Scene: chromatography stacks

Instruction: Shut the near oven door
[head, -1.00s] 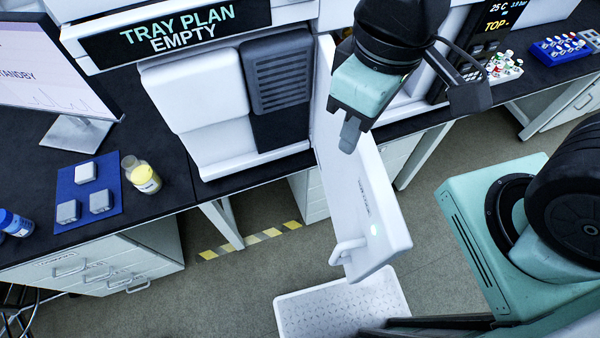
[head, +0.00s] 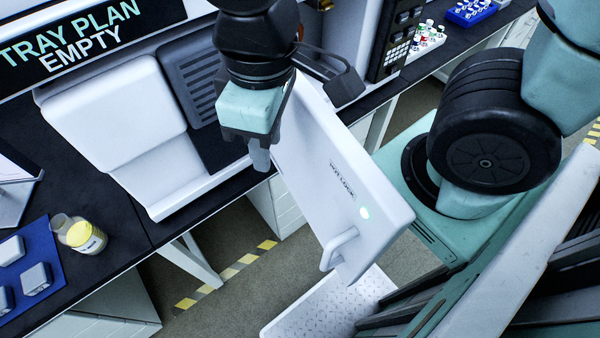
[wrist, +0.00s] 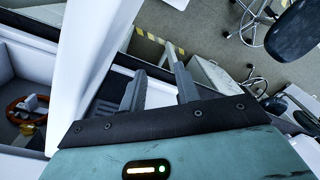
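The near oven door (head: 335,190) is a white panel standing wide open, swung out from the white bench unit, with a bar handle (head: 340,248) and a green light on its labelled face. My gripper (head: 260,157) points down beside the door's upper left edge in the head view. In the wrist view the door (wrist: 92,65) is just left of my gripper (wrist: 160,88), whose two fingers stand apart with nothing between them. I cannot tell whether a finger touches the door. The handle is out of the wrist view.
The tray plan sign (head: 80,35) reads empty. A white textured plate (head: 330,305) is below the door. Floor shows between bench and door.

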